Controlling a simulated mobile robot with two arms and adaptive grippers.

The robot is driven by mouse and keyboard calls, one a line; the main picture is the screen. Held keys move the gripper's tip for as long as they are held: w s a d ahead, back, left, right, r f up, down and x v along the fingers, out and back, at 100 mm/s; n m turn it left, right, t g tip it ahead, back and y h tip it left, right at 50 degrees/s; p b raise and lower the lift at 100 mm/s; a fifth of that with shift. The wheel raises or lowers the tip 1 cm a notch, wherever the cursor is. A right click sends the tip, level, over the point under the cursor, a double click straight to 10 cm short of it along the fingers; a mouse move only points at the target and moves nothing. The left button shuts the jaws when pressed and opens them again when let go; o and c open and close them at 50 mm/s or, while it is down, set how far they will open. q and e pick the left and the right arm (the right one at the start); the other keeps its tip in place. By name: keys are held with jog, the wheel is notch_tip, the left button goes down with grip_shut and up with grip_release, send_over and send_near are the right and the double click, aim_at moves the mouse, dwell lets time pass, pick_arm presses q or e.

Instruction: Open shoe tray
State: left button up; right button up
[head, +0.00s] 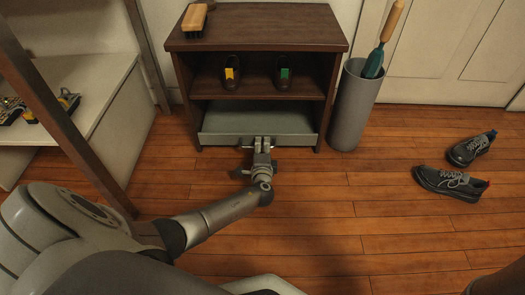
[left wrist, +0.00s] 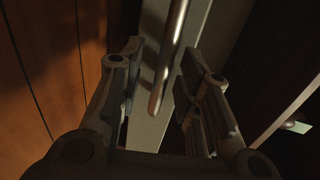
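The shoe tray (head: 258,121) is a grey-green pull-out in the lowest bay of the dark brown shoe cabinet (head: 262,26). It appears pushed in. My left gripper (head: 262,143) is at the middle of the tray's front. In the left wrist view, a round metal bar handle (left wrist: 176,45) runs along the tray front (left wrist: 199,42). The fingers of my left gripper (left wrist: 160,62) are apart, one on each side of the bar, with visible gaps. The bar's rounded end shows between them. In the head view my gripper hides the handle's middle. My right gripper is not in view.
Two dark shoes with yellow (head: 230,73) and green (head: 284,73) tags stand on the shelf above. A brush (head: 194,19) lies on top. A grey bin (head: 355,105) stands close right. Loose shoes (head: 450,183) lie on the right floor. The floor before the cabinet is otherwise clear.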

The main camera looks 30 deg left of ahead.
pick_arm(q)
jog(key=shift+w+a, duration=0.1)
grip_shut()
dwell(0.4)
